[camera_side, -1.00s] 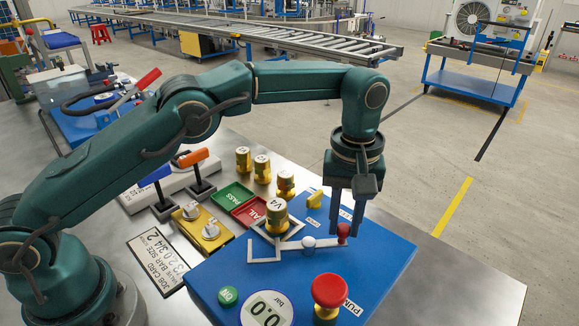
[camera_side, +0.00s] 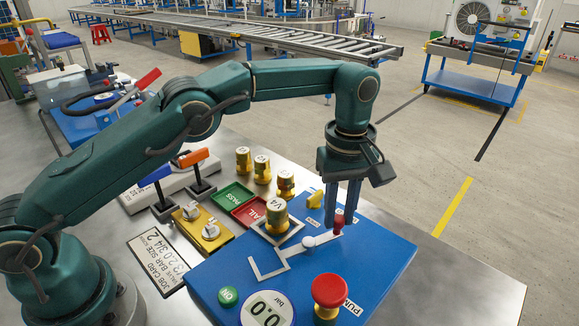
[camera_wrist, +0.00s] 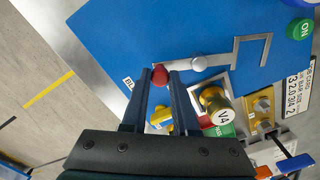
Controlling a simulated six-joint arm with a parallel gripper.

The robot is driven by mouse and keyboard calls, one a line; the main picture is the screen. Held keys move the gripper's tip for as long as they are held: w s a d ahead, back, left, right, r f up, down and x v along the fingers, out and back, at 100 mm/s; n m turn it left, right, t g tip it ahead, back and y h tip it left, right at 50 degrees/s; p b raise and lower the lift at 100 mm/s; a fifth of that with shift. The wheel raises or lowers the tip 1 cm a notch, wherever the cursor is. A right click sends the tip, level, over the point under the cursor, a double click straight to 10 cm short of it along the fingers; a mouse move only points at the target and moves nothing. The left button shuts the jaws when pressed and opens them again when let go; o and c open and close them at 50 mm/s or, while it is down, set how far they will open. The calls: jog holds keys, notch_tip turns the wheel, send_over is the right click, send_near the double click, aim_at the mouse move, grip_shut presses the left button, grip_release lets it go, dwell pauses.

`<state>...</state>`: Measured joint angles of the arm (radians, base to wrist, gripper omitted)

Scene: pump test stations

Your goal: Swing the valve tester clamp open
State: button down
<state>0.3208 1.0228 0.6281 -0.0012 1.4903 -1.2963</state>
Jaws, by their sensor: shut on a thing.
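The clamp (camera_side: 292,255) is a grey bar on the blue tester panel (camera_side: 375,255), with a round pivot (camera_side: 308,242), an angled free end at the left and a red knob (camera_side: 338,221) at the other end. My gripper (camera_side: 341,213) points down and is shut on the red knob. In the wrist view the knob (camera_wrist: 160,75) sits between the fingertips. The brass valve V4 (camera_side: 276,214) stands upright in a square grey frame behind the bar. The angled end of the clamp (camera_wrist: 252,38) lies apart from the valve, over bare blue panel.
A red push button (camera_side: 330,290), a gauge reading 0.0 (camera_side: 267,308) and a green button (camera_side: 227,295) are near the panel's front. A yellow knob (camera_side: 315,200) stands behind my fingers. Several brass valves, green and red trays (camera_side: 231,196) lie behind.

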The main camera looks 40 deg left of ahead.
jog(key=c, duration=0.7)
grip_release()
